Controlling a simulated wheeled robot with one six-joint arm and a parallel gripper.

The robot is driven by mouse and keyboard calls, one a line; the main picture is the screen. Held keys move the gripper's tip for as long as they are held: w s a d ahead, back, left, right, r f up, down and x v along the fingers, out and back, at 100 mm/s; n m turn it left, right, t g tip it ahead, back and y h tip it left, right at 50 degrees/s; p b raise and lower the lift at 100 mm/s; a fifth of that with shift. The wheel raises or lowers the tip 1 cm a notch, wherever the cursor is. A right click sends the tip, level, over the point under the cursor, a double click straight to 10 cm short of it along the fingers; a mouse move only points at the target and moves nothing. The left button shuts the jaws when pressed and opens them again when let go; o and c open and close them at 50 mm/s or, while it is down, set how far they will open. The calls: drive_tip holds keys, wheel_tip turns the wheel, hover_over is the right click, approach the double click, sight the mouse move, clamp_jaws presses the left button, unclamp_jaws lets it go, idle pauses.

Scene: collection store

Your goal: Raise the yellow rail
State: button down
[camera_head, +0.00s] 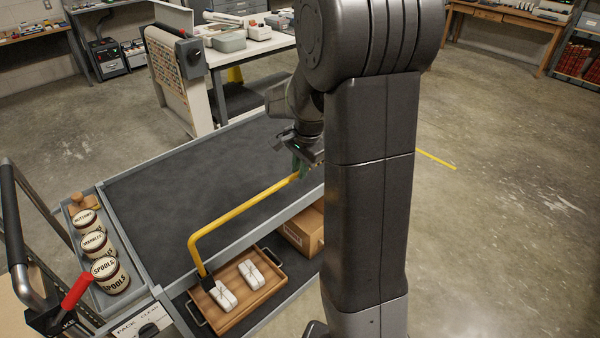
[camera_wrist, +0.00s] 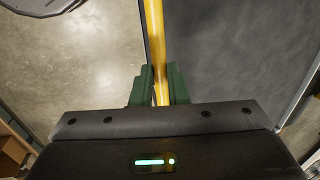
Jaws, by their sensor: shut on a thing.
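The yellow rail (camera_head: 240,210) is a bent bar along the near side of a grey cart. Its left end bends down to a dark bracket near the lower shelf. Its long part slopes up to the right towards my gripper (camera_head: 300,170). In the wrist view the rail (camera_wrist: 154,45) runs between the green fingers of my gripper (camera_wrist: 160,88), which are shut on it. The rail's far right end is hidden behind my arm in the head view.
The cart's dark top (camera_head: 190,170) is bare. Labelled tins (camera_head: 110,275) stand in a tray at its left. A wooden tray (camera_head: 225,312) with white bundles and a cardboard box (camera_head: 303,232) sit on the lower shelf. A red-handled lever (camera_head: 76,291) is at the lower left.

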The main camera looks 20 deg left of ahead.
wheel_tip(320, 180, up, 2)
drive_tip(key=shift+r+p, duration=0.2)
drive_tip(key=shift+p, duration=0.15)
drive_tip(key=shift+w+a, duration=0.1)
drive_tip(key=shift+w, duration=0.05)
drive_tip(key=shift+r, duration=0.1)
drive_tip(key=c, duration=1.4)
unclamp_jaws()
wheel_tip(320, 180, up, 13)
drive_tip(key=s+d, duration=0.1)
drive_tip(key=d, duration=0.1)
drive_tip(key=shift+d+r, duration=0.2)
drive_tip(key=shift+d, duration=0.15)
drive_tip(key=shift+s+f, duration=0.1)
drive_tip(key=shift+f, duration=0.05)
